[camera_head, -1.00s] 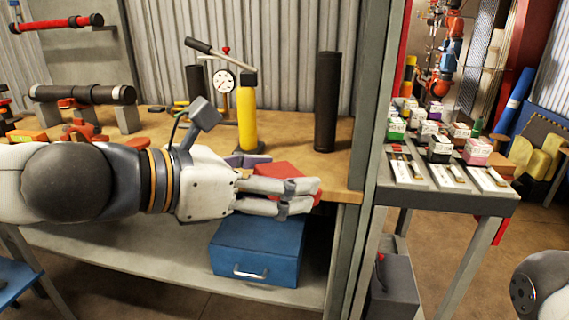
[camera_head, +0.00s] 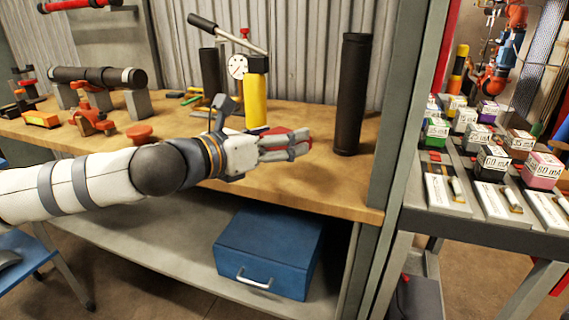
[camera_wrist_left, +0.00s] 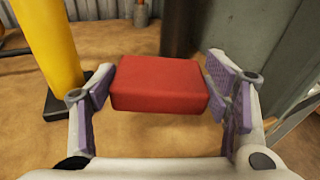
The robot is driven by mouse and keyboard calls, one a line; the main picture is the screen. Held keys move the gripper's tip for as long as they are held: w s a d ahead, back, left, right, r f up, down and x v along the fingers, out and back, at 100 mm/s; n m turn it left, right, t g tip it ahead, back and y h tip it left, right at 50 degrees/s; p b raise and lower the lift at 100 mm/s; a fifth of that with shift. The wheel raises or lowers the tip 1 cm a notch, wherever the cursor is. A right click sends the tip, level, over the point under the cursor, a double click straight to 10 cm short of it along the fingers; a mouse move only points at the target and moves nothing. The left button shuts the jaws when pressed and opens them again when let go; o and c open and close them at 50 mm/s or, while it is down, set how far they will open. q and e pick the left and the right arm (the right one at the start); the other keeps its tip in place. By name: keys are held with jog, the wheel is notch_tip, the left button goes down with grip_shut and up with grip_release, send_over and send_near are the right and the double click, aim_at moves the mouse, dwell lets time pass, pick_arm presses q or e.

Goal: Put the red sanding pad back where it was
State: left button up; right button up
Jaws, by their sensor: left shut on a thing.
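The red sanding pad (camera_head: 297,133) is held by my left gripper (camera_head: 302,146) above the wooden workbench (camera_head: 335,180), to the right of the yellow cylinder. My fingers hide part of the pad in the head view. In the left wrist view, the pad (camera_wrist_left: 160,84) is a red block spanning the gap between the two purple-lined fingers, one at each end. The wooden bench top shows beneath it. I cannot tell the exact gap between the pad and the bench. My right gripper is out of view.
A yellow hand pump (camera_head: 256,98) with a gauge stands just left of the gripper. A tall black cylinder (camera_head: 351,95) stands to its right. A grey post (camera_head: 397,110) bounds the bench's right end. A blue toolbox (camera_head: 268,250) sits on the lower shelf. The bench front is clear.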

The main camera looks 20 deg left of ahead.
aim_at(282, 173)
pick_arm(q)
jog(key=f, duration=0.1)
jog(key=w+f, duration=0.1)
jog(key=f, duration=0.1)
jog(key=w+f, duration=0.1)
jog(key=f, duration=0.1)
jog(key=shift+w+f+b, duration=0.25)
jog(key=shift+b, duration=0.1)
jog(key=shift+a+f, duration=0.1)
jog(key=shift+f, duration=0.15)
jog(key=shift+r, duration=0.1)
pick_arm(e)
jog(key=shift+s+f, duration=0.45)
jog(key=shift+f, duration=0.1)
pick_arm(q)
jog(key=shift+f, duration=0.25)
jog(key=o, duration=1.5)
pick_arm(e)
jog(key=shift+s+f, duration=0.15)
pick_arm(q)
jog(key=shift+r, duration=0.15)
